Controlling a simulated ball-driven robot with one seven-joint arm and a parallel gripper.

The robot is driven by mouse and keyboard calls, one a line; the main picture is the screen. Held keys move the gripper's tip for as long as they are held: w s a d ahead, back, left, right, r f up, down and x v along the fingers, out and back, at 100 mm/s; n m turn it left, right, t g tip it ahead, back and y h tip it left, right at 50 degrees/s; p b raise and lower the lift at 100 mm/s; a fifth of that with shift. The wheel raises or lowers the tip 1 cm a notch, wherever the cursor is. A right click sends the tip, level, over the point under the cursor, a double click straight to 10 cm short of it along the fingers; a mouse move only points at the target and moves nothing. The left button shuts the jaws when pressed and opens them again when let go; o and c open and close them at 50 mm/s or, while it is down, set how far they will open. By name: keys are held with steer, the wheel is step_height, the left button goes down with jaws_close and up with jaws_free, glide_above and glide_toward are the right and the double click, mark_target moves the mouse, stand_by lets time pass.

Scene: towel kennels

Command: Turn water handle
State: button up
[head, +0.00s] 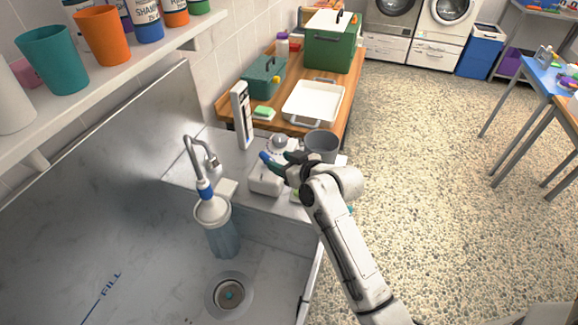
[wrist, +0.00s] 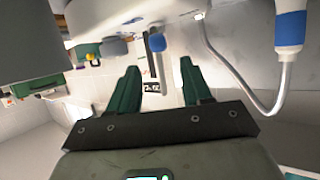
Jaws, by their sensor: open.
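The water handle (head: 265,157) shows as a small blue grip by the white block at the sink's back right corner. My gripper (head: 287,158) has dark green fingers and is close to the handle. Contact is not visible.
The curved tap (head: 203,165) with a blue band stands left, over a clear cylinder (head: 223,235) in the sink. A grey cup (head: 321,146) and white dial device (head: 279,146) sit close behind my gripper. A white tray (head: 313,103) lies on the wooden table.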

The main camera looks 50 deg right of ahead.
steer(key=shift+v, duration=1.55)
